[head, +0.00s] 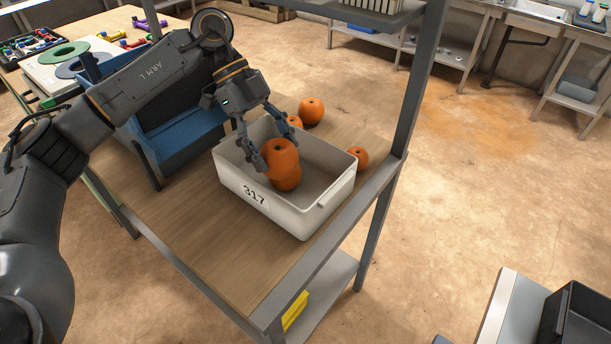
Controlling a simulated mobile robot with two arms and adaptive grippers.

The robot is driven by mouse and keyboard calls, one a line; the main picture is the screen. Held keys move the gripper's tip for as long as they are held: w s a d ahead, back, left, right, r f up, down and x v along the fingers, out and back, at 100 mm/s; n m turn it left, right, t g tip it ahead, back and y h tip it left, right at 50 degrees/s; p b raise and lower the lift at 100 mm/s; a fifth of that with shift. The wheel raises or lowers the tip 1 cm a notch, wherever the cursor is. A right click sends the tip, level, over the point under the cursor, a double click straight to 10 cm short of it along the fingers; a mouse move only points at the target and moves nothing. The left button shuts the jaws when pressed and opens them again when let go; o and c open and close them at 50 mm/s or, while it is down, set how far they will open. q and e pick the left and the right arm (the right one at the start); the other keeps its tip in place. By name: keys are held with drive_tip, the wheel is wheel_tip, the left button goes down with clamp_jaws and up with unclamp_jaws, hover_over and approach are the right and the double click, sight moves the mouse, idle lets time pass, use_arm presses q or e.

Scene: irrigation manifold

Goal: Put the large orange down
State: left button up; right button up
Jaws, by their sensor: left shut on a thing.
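Whether the two touch is hard to tell. My right gripper is not in view.
Outside the bin on the wooden table (203,225) are a big orange (311,111), a partly hidden orange (295,121) and one by the right wall (357,158). A blue holder (190,135) stands left of the bin. A grey post (413,85) rises at right.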

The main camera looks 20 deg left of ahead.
use_arm(q)
drive_tip(key=d+f, duration=0.1)
drive_tip(key=f, duration=0.1)
drive_tip(key=w+d+f, duration=0.1)
drive_tip(key=d, duration=0.1)
drive_tip(key=w+d+f, duration=0.1)
drive_tip(key=d+f, duration=0.1)
drive_tip(key=shift+w+f+p, duration=0.15)
drive_tip(key=shift+f+p, duration=0.15)
drive_tip(key=shift+d+f, duration=0.15)
drive_tip(key=shift+f, duration=0.05)
drive_tip(key=f, duration=0.3)
drive_tip(key=shift+w+d+p, duration=0.15)
drive_tip(key=shift+d+p, duration=0.1)
drive_tip(key=shift+p, duration=0.15)
drive_tip(key=shift+f, duration=0.35)
drive_tip(key=o, duration=1.2)
drive_tip(key=shift+c, duration=0.2)
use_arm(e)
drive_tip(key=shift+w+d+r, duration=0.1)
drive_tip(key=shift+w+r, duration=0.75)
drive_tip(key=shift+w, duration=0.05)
use_arm(q)
drive_tip(key=shift+a+r, duration=0.1)
drive_tip(key=b+v, duration=0.1)
drive_tip(key=v, duration=1.1)
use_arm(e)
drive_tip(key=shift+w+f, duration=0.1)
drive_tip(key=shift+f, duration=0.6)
